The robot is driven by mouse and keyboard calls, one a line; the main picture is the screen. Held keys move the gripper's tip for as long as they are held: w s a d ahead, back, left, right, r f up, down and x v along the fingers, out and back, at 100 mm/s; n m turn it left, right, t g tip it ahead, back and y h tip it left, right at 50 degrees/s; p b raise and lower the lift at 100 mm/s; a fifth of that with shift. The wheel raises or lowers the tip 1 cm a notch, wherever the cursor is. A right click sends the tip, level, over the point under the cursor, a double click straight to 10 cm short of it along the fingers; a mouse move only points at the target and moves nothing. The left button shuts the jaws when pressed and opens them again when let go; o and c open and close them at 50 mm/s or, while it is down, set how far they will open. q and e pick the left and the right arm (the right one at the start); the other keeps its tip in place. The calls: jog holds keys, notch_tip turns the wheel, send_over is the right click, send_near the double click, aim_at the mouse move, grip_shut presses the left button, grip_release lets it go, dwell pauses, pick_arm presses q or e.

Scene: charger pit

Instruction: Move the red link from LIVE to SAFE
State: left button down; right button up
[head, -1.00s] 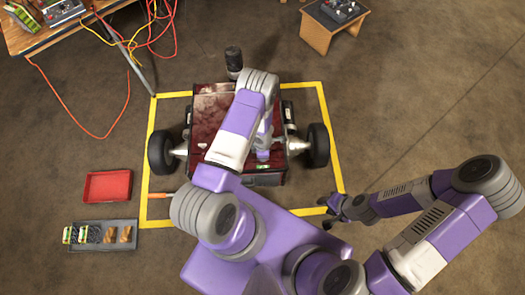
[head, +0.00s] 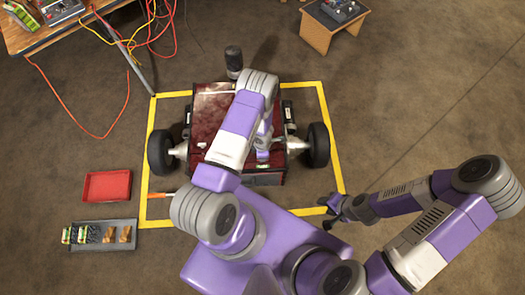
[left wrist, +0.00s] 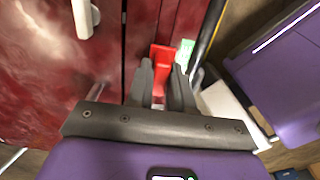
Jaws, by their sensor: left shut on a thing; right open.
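The red link (left wrist: 162,58) shows in the left wrist view between the two dark fingers of my left gripper (left wrist: 162,85), which is shut on it. A small green-and-white label (left wrist: 185,50) is just right of the link. In the head view my left arm covers this gripper and the link over the dark red vehicle body (head: 205,110). I cannot tell how deep the link sits or read LIVE or SAFE. My right gripper (head: 325,212) is open and empty, low over the floor near the yellow frame's right front corner.
A yellow floor outline (head: 237,89) surrounds the wheeled vehicle. A red tray (head: 107,187) and a grey tray (head: 78,245) with several small items lie at left. A cluttered table (head: 45,45) with cables is at top left, a small wooden stand (head: 318,35) at top right.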

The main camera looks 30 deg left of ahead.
pick_arm(q)
jog(key=shift+f+b, duration=0.3)
jog(key=shift+f, duration=0.15)
jog(key=shift+f, duration=0.6)
jog(key=c, duration=0.9)
grip_release()
notch_tip(320, 180, up, 8)
jog(key=p, duration=0.3)
jog(key=shift+w+a+f, duration=0.1)
jog(key=shift+f, duration=0.1)
